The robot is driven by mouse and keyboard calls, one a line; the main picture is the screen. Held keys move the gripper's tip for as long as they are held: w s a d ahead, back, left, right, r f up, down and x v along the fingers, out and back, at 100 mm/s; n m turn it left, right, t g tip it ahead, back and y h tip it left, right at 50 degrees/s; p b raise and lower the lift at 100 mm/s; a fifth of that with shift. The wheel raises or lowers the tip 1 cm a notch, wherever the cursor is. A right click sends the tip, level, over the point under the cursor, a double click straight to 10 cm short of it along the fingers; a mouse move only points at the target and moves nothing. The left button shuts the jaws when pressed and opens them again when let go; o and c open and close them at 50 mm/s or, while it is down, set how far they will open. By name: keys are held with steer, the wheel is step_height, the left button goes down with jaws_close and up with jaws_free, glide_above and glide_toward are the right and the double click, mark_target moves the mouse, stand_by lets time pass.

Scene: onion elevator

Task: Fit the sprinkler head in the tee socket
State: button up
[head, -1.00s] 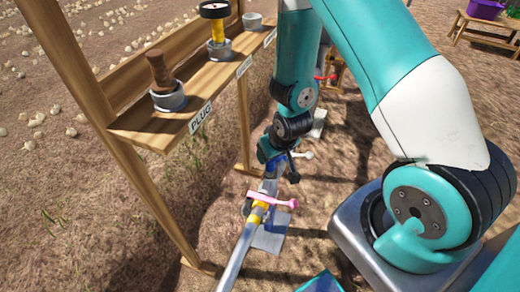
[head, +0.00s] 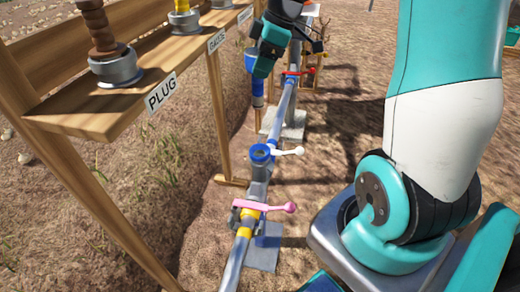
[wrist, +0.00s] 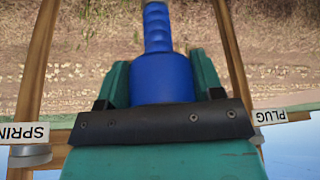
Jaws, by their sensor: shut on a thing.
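The sprinkler head (head: 257,88) is a blue piece with a wide body and a narrower ribbed stem. My gripper (head: 259,60) is shut on its wide body and holds it nearly upright, stem down. In the wrist view the blue head (wrist: 160,77) sits between the two teal fingers of my gripper (wrist: 160,70). The tee socket (head: 262,152) is an open blue-rimmed ring on the pipe beside a white lever. In the head view, the sprinkler head appears above and beyond the socket, clearly apart from it.
The grey pipe (head: 285,98) carries a red lever (head: 297,72) farther off and a pink lever (head: 264,206) nearer. A wooden shelf (head: 110,108) on posts stands left, with a plug (head: 103,35) and a yellow-stemmed gauge (head: 184,18) in cups. Soil lies around the pipe.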

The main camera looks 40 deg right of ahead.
step_height(320, 180, down, 19)
steer(key=b, duration=0.3)
steer(key=shift+r, duration=0.15)
steer(key=o, duration=1.1)
steer(key=shift+r, duration=0.1)
steer(key=p+v, duration=0.2)
steer(key=v, duration=0.9)
steer(key=s+a+r+m+g, duration=0.1)
steer(key=s+a+r, duration=0.3)
steer(key=a, duration=0.5)
steer(key=s+a+r+m, duration=0.1)
steer(key=s+a+r, duration=0.25)
steer(key=a, duration=0.55)
steer(key=s+a, duration=0.2)
steer(key=s, duration=0.2)
steer(key=s+a+r+m+g, duration=0.1)
steer(key=s+a, duration=0.2)
steer(key=s, duration=0.1)
steer(key=s+a+m, duration=0.1)
steer(key=s+a, duration=0.2)
steer(key=s, duration=0.1)
steer(key=shift+s+r+y, duration=0.25)
steer(key=shift+y, duration=0.05)
